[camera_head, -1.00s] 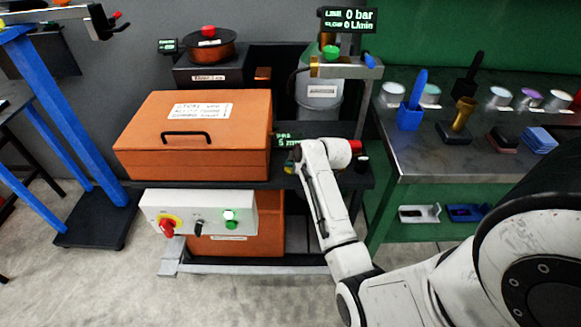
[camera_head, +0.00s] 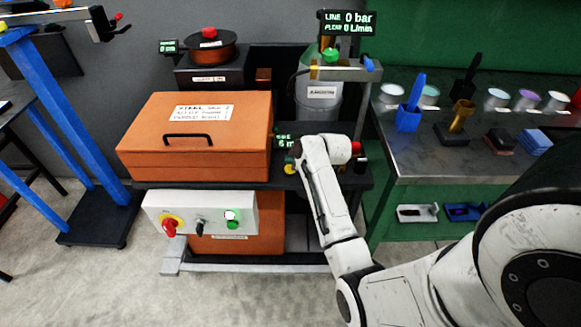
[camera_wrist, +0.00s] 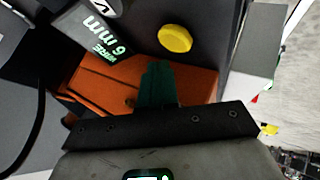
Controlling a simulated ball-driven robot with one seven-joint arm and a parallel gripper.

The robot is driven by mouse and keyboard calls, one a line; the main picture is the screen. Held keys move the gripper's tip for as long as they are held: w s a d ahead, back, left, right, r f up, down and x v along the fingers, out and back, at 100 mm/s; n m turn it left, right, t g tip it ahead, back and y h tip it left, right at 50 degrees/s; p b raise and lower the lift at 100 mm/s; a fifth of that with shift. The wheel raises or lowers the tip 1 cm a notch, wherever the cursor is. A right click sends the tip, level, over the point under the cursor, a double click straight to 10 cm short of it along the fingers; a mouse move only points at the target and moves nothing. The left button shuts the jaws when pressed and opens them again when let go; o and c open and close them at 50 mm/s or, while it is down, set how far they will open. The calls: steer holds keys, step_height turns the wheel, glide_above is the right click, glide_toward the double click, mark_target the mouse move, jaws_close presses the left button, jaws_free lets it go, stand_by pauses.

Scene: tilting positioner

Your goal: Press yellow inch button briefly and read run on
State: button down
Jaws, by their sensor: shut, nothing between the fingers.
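The yellow button (camera_wrist: 175,38) is round and sits on a dark panel in the wrist view. It also shows, small, left of my arm in the head view (camera_head: 289,168). A display (camera_wrist: 108,40) beside it in the wrist view reads "WIRE 6 mm"; part of it shows in the head view (camera_head: 286,141). My gripper (camera_wrist: 158,68) shows as closed green fingers just below the yellow button in the wrist picture. I see no clear contact between them. In the head view my arm hides the gripper.
An orange lidded box (camera_head: 195,150) stands on the cart, with a white control box (camera_head: 200,212) below it carrying a red switch and a green button. A reel (camera_head: 209,48) and a pressure display (camera_head: 347,22) are behind. A workbench (camera_head: 430,165) with tools stands right.

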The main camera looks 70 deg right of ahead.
steer(key=shift+r+p, duration=1.8)
steer(key=shift+r, duration=0.55)
steer(key=s+a+f+m+g+y, duration=0.1)
steer(key=s+a+f+g+y, duration=0.1)
steer(key=a, duration=0.9)
steer(key=s+a+f+m+g+y, duration=0.1)
steer(key=s+a+f, duration=0.2)
steer(key=a, duration=0.8)
steer(key=s+a+r+m+g, duration=0.1)
steer(key=s+a+g, duration=0.3)
steer(key=s+a, duration=0.7)
steer(key=shift+s+a+r+m+y, duration=0.3)
steer(key=shift+s+a+m+y, duration=0.1)
steer(key=shift+a+m, duration=0.4)
steer(key=shift+w, duration=0.1)
